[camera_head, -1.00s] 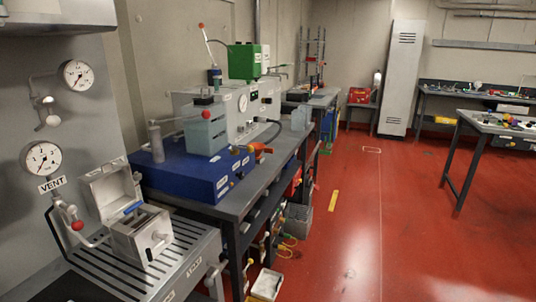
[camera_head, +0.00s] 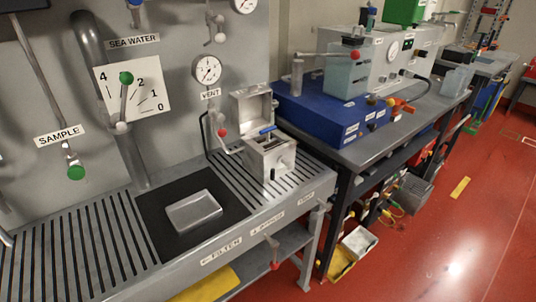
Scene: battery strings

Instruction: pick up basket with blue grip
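A blue grip (camera_head: 266,130) shows at the top of an open metal box (camera_head: 267,158) near the right end of the slatted metal bench. The basket under the grip appears to sit inside the box, and its body is mostly hidden by the box walls. The box lid (camera_head: 252,108) stands raised behind it. My gripper is not in view.
The slatted bench (camera_head: 85,250) carries a grey metal block (camera_head: 194,211) on a black mat (camera_head: 150,215). Valves and a gauge (camera_head: 206,70) stick out from the wall panel behind. A blue unit (camera_head: 325,112) stands on the table to the right. Red floor (camera_head: 440,250) is clear at the right.

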